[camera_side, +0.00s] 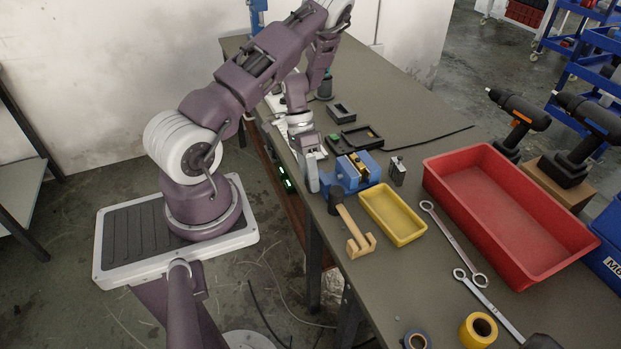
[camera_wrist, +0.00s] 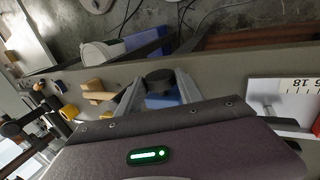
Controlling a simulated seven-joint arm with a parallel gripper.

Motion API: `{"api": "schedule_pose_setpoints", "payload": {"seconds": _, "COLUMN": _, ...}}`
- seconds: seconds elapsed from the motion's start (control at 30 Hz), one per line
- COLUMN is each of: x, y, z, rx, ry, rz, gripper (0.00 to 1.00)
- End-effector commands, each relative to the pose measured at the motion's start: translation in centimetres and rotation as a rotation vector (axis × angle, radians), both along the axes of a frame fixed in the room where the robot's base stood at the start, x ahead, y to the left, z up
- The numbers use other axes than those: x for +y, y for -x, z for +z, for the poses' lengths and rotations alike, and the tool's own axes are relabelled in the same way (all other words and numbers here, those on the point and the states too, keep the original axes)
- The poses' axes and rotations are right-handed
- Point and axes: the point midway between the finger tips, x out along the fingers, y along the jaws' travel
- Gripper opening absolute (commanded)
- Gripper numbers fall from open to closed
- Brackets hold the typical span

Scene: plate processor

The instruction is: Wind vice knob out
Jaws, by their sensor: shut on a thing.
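The blue vice (camera_side: 351,174) stands near the bench's edge in the side view. Part of its blue body (camera_wrist: 163,101) also shows in the wrist view. The black vice knob (camera_wrist: 160,76) sits between the two fingers of my gripper (camera_wrist: 160,84) in the wrist view, and the fingers are closed on its sides. In the side view my gripper (camera_side: 313,178) is at the bench-edge side of the vice and hides the knob. How far the knob is wound cannot be told.
A dark-headed tool (camera_side: 335,202) with a wooden handle lies close beside the vice. A yellow tray (camera_side: 393,238), a small grey block (camera_side: 398,170), spanners (camera_side: 453,242) and a red bin (camera_side: 515,277) are on the bench (camera_side: 375,290). A black frame (camera_side: 345,137) is behind the vice.

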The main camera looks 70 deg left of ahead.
Motion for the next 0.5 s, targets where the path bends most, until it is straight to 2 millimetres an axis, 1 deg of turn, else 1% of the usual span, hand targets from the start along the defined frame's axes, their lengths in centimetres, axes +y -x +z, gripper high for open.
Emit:
{"api": "schedule_pose_setpoints", "payload": {"seconds": 0.2, "x": 0.49, "y": -0.01, "z": -0.29, "rx": -0.001, "ry": 0.166, "rz": 0.003, "gripper": 0.03}}
{"api": "schedule_pose_setpoints", "payload": {"seconds": 0.5, "x": 0.63, "y": -0.01, "z": -0.47, "rx": 0.0, "ry": 0.327, "rz": 0.002, "gripper": 0.03}}
